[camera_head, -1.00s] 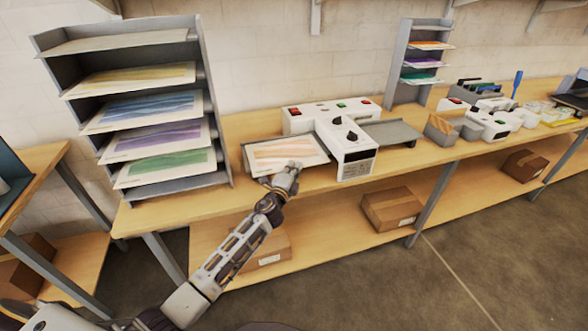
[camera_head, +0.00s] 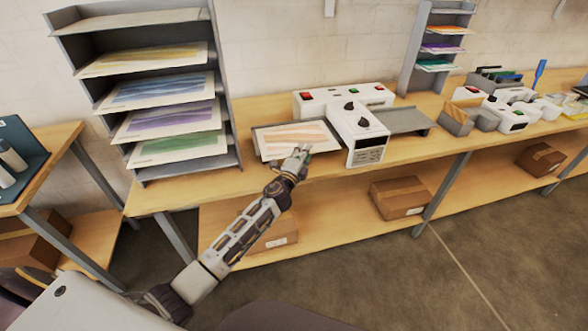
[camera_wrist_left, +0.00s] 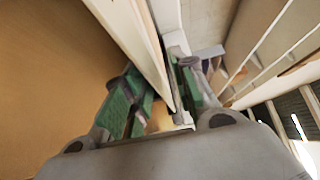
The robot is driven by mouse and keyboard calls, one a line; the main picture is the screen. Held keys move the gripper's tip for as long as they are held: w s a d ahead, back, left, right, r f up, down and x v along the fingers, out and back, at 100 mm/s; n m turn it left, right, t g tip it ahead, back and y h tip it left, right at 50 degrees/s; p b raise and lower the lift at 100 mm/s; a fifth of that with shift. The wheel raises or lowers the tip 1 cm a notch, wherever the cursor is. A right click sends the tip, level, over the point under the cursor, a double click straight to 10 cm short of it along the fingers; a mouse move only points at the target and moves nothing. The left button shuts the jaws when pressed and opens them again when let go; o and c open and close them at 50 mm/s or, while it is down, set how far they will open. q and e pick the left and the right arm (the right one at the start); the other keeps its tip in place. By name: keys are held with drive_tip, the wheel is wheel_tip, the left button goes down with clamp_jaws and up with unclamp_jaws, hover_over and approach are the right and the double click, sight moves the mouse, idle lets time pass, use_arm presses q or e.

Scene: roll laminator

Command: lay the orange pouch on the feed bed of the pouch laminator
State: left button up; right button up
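The orange pouch (camera_head: 284,142), a white sheet with orange bands, lies over the grey feed bed (camera_head: 256,146) at the left of the white pouch laminator (camera_head: 357,131). The bed's dark rim shows along the pouch's left side. The fingers look open around the edge. My right gripper is out of view.
A shelf rack (camera_head: 150,15) with coloured pouches stands at the left. A white unit (camera_head: 340,98) with buttons is behind the laminator, and a grey outfeed tray (camera_head: 407,121) is at its right. A smaller rack (camera_head: 420,60) stands further right. Boxes sit on the lower shelf.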

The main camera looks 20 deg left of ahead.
use_arm(q)
drive_tip(key=shift+s+a+f, duration=0.1)
drive_tip(key=shift+s, duration=1.7)
drive_tip(key=s+b, duration=0.1)
drive_tip(key=s, duration=0.7)
drive_tip(key=shift+a, duration=0.2)
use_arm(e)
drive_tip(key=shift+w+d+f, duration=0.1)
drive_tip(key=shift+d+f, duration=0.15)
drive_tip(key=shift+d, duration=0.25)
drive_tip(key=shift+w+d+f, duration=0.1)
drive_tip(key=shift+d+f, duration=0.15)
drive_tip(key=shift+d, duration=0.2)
use_arm(q)
drive_tip(key=shift+s, duration=0.1)
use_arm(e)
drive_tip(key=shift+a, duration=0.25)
use_arm(q)
drive_tip(key=shift+f, duration=0.15)
